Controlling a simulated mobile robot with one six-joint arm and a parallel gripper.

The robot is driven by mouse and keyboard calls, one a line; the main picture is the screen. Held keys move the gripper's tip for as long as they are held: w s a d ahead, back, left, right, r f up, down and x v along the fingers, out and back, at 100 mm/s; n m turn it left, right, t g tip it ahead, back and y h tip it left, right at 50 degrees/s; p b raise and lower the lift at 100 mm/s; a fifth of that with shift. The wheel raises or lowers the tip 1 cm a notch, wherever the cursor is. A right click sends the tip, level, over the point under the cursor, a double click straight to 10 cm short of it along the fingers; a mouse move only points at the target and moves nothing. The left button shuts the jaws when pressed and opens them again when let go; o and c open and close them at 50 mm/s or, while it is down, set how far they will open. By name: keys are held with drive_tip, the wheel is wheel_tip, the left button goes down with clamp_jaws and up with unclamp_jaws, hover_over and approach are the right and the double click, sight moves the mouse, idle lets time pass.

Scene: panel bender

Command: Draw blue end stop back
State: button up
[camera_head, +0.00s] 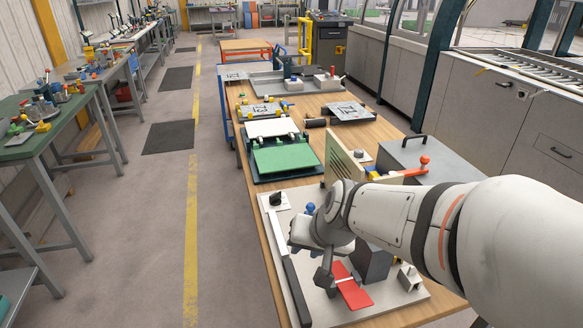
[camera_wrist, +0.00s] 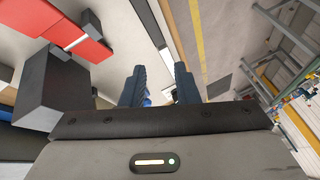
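A blue round knob (camera_head: 311,208), the only blue part I see on the near grey base plate (camera_head: 345,315), stands at its back, just beyond my gripper. I take it for the blue end stop; its lower part is hidden behind my gripper. In the wrist view a bit of blue (camera_wrist: 148,101) shows low between the two dark fingers of my gripper (camera_wrist: 160,78). The fingers are apart with a clear gap. I cannot tell whether they touch the blue part. In the head view my wrist hides most of the gripper.
On the base plate are a red plate with a white stripe (camera_head: 353,293), a dark block (camera_head: 371,262), a long black rail (camera_head: 296,290) and a black knob (camera_head: 276,199). A beige upright panel (camera_head: 345,163) and a grey box (camera_head: 420,158) stand behind. Free floor lies left.

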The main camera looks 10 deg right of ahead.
drive_tip(key=w+m+t, duration=0.1)
drive_tip(key=w, duration=0.1)
drive_tip(key=w+m+p, duration=0.1)
drive_tip(key=w+m, duration=0.1)
drive_tip(key=w, duration=0.1)
drive_tip(key=w+m+t+p, duration=0.1)
drive_tip(key=w, duration=0.2)
drive_tip(key=shift+w+a+m+t+h, duration=0.1)
drive_tip(key=shift+a+m+t+h, duration=0.1)
drive_tip(key=shift+m+t+h, duration=0.15)
drive_tip(key=c, duration=0.4)
drive_tip(key=w+d+m+h+p, duration=0.1)
drive_tip(key=w+d+f+m+h, duration=0.1)
drive_tip(key=shift+w+d+f+m+p, duration=0.1)
drive_tip(key=shift+w+f+m+p, duration=0.15)
drive_tip(key=shift+m+p, duration=0.1)
clamp_jaws()
drive_tip(key=d+m+h, duration=0.1)
drive_tip(key=d+f+m, duration=0.1)
drive_tip(key=d+f+m+h+p, duration=0.1)
drive_tip(key=shift+w+d+f+h, duration=0.1)
drive_tip(key=shift+w+d+h, duration=0.15)
drive_tip(key=shift+h, duration=0.1)
